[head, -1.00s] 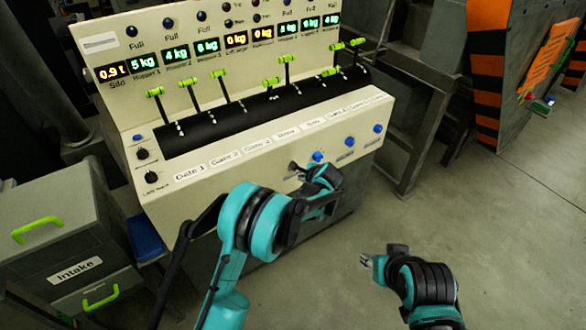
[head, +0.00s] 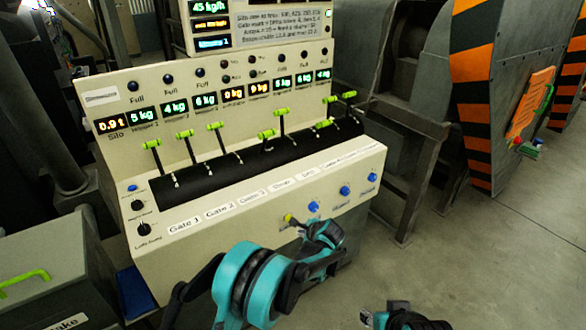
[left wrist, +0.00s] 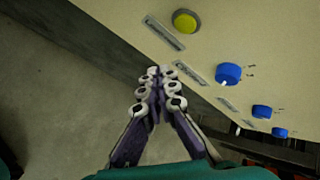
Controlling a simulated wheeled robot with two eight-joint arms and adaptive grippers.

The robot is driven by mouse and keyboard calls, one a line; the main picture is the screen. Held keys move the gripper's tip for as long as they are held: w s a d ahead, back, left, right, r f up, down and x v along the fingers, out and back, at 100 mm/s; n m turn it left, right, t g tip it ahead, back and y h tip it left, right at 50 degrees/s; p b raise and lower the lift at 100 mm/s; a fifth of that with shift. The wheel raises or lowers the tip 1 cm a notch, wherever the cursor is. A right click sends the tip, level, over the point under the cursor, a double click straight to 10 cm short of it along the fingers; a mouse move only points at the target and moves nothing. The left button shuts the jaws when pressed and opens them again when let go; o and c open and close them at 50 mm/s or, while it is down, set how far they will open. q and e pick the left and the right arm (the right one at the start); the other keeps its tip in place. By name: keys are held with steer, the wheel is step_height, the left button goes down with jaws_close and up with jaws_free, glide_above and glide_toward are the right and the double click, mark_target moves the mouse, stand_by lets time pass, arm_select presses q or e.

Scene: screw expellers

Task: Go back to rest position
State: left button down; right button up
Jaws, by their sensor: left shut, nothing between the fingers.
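My left gripper (head: 299,225) is in front of the lower face of the cream control console (head: 200,240). In the left wrist view its two fingers (left wrist: 160,75) meet at the tips, shut and empty. A yellow button (left wrist: 186,21) and a blue knob (left wrist: 228,74) are on the panel beyond the fingertips; the gripper appears apart from them. My right gripper (head: 367,318) shows only in part at the bottom edge of the head view, and its fingers are too small and cut off to judge.
The console carries several green-handled levers (head: 281,112) and lit displays (head: 233,94). A grey cabinet (head: 50,265) with a green handle stands at the left. A metal frame (head: 405,200) stands to the right of the console. Floor at the right (head: 480,250) is clear.

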arm_select(q)
steer(key=s+a+r+n+g+h, duration=0.1)
steer(key=s+a+r+n+h, duration=0.1)
steer(key=s+a+r+n, duration=1.1)
steer(key=s+a+n, duration=0.1)
steer(key=s, duration=0.6)
steer(key=s+a+r+n+h, duration=0.1)
steer(key=s+a+n, duration=0.1)
steer(key=s, duration=0.7)
steer(key=s+a+r+n, duration=0.1)
steer(key=s+a+n, duration=0.1)
steer(key=s, duration=0.7)
steer(key=shift+a+r+n+h, duration=0.25)
steer(key=shift+a+n+h, duration=0.05)
steer(key=shift+a+n, duration=0.15)
